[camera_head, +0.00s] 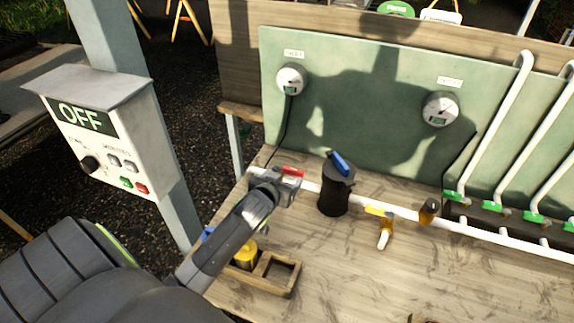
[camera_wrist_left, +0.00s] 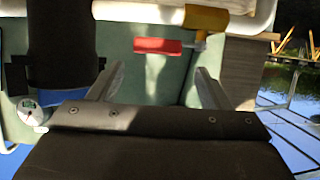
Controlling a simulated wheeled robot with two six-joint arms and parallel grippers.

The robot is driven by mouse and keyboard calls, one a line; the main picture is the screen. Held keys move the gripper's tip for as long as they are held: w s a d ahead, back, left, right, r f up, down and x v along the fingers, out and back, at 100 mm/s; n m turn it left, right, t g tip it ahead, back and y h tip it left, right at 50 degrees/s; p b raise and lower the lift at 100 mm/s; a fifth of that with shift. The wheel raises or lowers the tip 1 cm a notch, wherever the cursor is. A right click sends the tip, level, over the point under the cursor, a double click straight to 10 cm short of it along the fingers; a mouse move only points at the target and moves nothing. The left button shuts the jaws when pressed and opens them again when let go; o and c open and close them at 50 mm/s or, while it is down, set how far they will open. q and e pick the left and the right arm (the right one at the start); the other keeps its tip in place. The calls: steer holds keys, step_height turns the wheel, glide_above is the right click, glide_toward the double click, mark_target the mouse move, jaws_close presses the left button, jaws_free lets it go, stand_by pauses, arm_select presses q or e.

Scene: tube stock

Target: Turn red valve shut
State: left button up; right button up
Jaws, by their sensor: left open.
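The red valve handle (camera_head: 292,171) is on the white pipe at the left part of the bench, left of a black canister. In the left wrist view the red handle (camera_wrist_left: 158,46) points left from a yellow valve body (camera_wrist_left: 207,18) and lies roughly parallel to the white pipe (camera_wrist_left: 135,13). My left gripper (camera_head: 277,184) is open right beside the valve. In the wrist view the handle is ahead of the gap between its fingers (camera_wrist_left: 157,78), and nothing is gripped. Contact cannot be told. My right gripper is not in view.
The black canister (camera_head: 335,190) with a blue handle stands close to the right of the valve. A yellow valve (camera_head: 379,211) sits further right. A wooden holder (camera_head: 280,274) with a yellow item is under my arm. A control box reading OFF (camera_head: 88,118) is at left.

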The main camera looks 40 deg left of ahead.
mark_target(292, 171)
arm_select(q)
steer(key=x, duration=0.2)
steer(key=shift+w+d+p, duration=0.2)
steer(key=shift+w+p, duration=0.1)
steer(key=shift+w, duration=0.1)
steer(key=x, duration=0.3)
steer(key=shift+s+a, duration=0.1)
steer(key=shift+a, duration=0.05)
steer(key=shift+w+f, duration=0.25)
steer(key=shift+w, duration=0.2)
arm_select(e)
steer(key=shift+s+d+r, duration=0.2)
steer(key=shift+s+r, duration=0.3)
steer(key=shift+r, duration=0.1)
arm_select(q)
steer(key=shift+a, duration=0.1)
